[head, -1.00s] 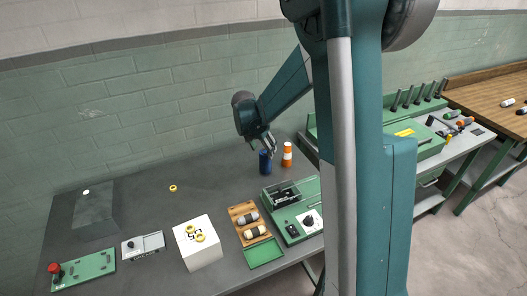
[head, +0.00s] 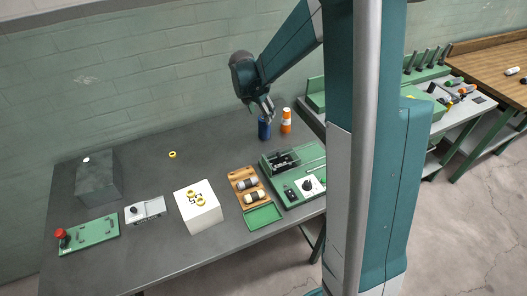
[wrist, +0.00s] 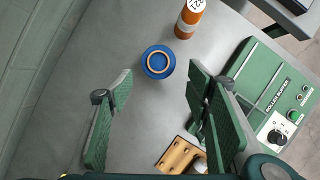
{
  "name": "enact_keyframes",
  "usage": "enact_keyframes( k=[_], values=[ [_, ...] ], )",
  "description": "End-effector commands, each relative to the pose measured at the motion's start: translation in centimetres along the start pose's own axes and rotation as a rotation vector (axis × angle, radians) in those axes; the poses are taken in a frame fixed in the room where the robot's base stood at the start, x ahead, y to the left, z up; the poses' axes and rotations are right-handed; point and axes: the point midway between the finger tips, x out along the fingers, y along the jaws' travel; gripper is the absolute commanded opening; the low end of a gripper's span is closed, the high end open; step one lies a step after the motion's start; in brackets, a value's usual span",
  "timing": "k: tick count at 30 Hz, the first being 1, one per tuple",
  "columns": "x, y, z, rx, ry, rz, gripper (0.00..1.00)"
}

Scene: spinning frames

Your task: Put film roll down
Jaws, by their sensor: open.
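The film roll, apparently the blue cylinder (head: 264,130) with a tan ring-shaped core, stands upright on the grey table (head: 135,175) near its back edge. In the wrist view, the blue roll (wrist: 158,62) shows from above, beyond and between my fingertips. My gripper (head: 264,108) is just above the roll in the head view. In the wrist view, my gripper (wrist: 160,75) has its two green-padded fingers wide apart with nothing between the pads. Neither finger visibly touches the roll.
An orange bottle (head: 286,121) with a white label stands close right of the roll. A green roller buffer machine (head: 292,175) and a wooden tray (head: 238,176) are nearer the front. A white box (head: 198,214) stands farther left. The table's back-left middle is mostly clear.

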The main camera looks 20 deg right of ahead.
Motion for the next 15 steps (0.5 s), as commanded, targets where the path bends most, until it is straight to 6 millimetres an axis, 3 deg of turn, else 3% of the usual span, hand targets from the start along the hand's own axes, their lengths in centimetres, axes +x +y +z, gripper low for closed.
enact_keyframes(
  k=[15],
  values=[
    [-9.2, -3.5, -3.2, 0.416, 0.027, 0.094, 0.49]
  ],
)
